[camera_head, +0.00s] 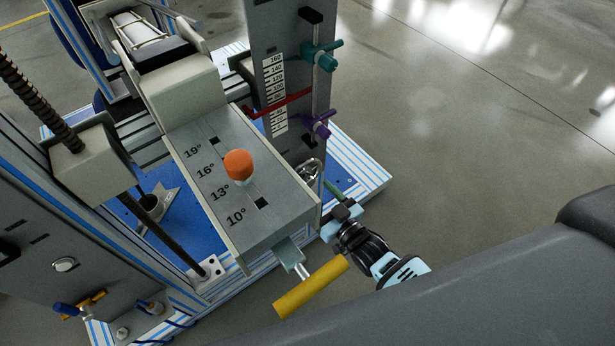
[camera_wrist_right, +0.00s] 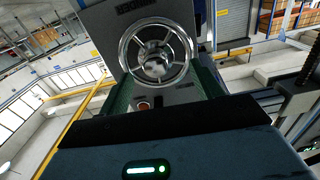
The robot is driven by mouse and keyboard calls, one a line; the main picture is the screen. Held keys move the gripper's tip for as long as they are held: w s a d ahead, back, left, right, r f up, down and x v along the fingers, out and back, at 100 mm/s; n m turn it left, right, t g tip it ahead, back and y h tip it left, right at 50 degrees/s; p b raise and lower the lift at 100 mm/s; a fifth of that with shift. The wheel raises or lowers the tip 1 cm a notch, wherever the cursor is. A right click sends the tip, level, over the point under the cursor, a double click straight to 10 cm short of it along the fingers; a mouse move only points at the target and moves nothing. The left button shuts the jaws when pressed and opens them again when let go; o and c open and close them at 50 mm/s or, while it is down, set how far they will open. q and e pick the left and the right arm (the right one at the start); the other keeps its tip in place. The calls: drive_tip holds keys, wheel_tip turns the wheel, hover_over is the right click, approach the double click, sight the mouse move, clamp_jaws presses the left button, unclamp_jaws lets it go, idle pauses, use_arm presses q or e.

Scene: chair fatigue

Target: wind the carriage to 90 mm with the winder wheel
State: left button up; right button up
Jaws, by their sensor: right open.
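The winder wheel (camera_wrist_right: 155,50) is a shiny spoked metal wheel on a dark panel, facing the right wrist camera. In the head view the wheel (camera_head: 311,170) shows small and edge-on at the right of the machine. My right gripper (camera_head: 335,193) is beside it; in the wrist view its two green fingers (camera_wrist_right: 166,82) are apart, below the wheel's middle. I cannot tell whether they touch the rim. A red pointer (camera_head: 285,104) crosses the white millimetre scale (camera_head: 271,75) on the grey column, below the upper numbers; its exact reading is too small to tell. My left gripper is not in view.
An angled block with 10° to 19° marks (camera_head: 228,185) carries an orange knob (camera_head: 239,164). A yellow handle (camera_head: 311,287) sticks out near my right arm. Teal (camera_head: 321,55) and purple (camera_head: 318,124) clamps sit on the column's rod. The floor to the right is clear.

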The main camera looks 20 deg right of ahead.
drive_tip(key=n, duration=0.3)
drive_tip(key=shift+f+n, duration=0.2)
drive_tip(key=shift+n, duration=0.2)
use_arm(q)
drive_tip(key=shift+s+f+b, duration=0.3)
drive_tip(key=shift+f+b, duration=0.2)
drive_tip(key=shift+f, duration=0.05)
use_arm(e)
drive_tip(key=n, duration=0.4)
drive_tip(key=shift+d+n, duration=0.15)
drive_tip(key=shift+n, duration=0.15)
drive_tip(key=n, duration=0.2)
drive_tip(key=n+b, duration=0.1)
drive_tip(key=n, duration=0.2)
drive_tip(key=shift+w+d+f, duration=0.1)
drive_tip(key=shift+d+f, duration=0.05)
drive_tip(key=shift+f, duration=0.05)
drive_tip(key=n+b, duration=0.1)
drive_tip(key=n, duration=0.2)
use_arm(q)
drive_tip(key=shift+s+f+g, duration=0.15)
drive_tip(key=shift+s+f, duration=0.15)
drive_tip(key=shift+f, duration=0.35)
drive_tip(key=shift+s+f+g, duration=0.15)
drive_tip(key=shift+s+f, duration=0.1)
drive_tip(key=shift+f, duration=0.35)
use_arm(e)
drive_tip(key=shift+r, duration=0.1)
